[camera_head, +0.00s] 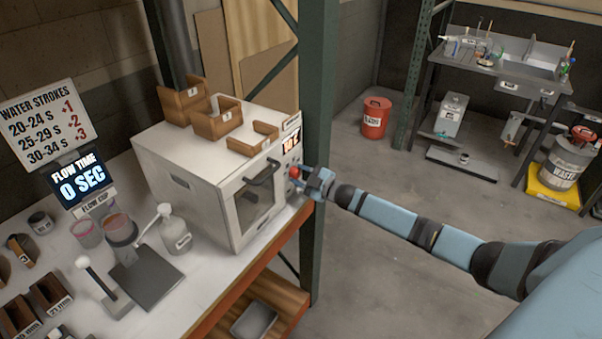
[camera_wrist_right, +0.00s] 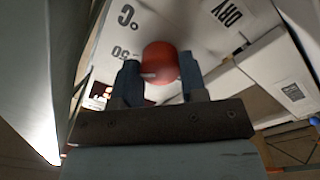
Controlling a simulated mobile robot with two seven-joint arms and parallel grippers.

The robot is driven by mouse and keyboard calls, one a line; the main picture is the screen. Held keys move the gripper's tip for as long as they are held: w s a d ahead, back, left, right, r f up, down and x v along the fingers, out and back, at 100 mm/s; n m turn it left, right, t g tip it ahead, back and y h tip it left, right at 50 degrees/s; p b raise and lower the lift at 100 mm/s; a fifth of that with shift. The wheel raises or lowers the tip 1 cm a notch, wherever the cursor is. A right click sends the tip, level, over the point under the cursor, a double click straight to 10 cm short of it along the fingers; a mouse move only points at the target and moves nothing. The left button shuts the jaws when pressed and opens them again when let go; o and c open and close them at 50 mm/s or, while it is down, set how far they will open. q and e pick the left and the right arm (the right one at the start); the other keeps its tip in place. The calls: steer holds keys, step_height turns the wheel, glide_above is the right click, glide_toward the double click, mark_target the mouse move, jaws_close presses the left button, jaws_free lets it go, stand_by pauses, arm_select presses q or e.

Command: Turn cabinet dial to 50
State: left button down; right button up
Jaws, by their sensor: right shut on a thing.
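The white cabinet (camera_head: 190,165) stands on the bench with a dark-handled windowed door and a control strip at its right front. The red dial (camera_head: 294,172) is on that strip, below a small lit display (camera_head: 291,147) whose digits I cannot read. In the right wrist view the red dial (camera_wrist_right: 160,66) sits between the two dark fingers, with the markings "°C" and "50" beside it. My right gripper (camera_head: 306,179) is shut on the dial, and it also shows in the right wrist view (camera_wrist_right: 160,82). My left gripper is not in view.
Wooden trays (camera_head: 216,118) stand on the cabinet top. A pump bottle (camera_head: 173,230) and cups (camera_head: 120,228) are on the bench left of the cabinet. A green post (camera_head: 317,130) rises close behind my right gripper.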

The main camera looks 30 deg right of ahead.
steer(key=shift+m, duration=0.7)
steer(key=o, duration=0.9)
steer(key=shift+s+d+f, duration=0.1)
steer(key=shift+s+d, duration=0.1)
steer(key=shift+s, duration=0.25)
steer(key=b+v, duration=0.1)
steer(key=v, duration=1.2)
steer(key=shift+a, duration=0.1)
